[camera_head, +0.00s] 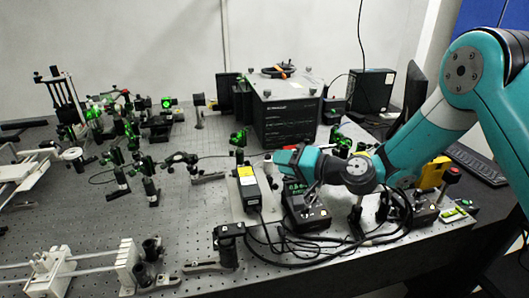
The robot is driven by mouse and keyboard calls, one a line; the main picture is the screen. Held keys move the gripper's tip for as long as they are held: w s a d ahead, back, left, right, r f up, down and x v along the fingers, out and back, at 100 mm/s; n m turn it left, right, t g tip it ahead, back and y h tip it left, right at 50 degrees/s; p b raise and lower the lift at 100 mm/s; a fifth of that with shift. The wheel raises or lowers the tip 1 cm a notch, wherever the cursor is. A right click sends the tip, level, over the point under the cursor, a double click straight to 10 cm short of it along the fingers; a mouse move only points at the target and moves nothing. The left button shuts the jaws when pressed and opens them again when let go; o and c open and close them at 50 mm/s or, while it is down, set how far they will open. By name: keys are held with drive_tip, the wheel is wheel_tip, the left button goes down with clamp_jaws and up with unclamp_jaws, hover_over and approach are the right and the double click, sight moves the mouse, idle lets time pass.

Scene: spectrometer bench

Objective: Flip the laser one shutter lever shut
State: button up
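My gripper (270,163) is at the left end of my teal arm, just above and to the right of a small black box with a yellow label (246,174), which looks like a laser head. The box sits on a pale plate (233,202). The gripper's fingers are small and partly hidden, so I cannot tell whether they are open or shut or touch anything. I cannot make out a shutter lever on the box; my gripper and wrist may cover it. No label reading "laser one" is legible.
A controller with a green display (306,213) stands below my wrist, with black cables (275,243) looping around it. A large black instrument (285,112) stands behind. Optic mounts (150,187) with green light fill the left of the perforated bench (195,222).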

sight(264, 159)
drive_tip(key=p+x, duration=0.1)
drive_tip(key=x, duration=0.5)
drive_tip(key=shift+p, duration=0.3)
clamp_jaws()
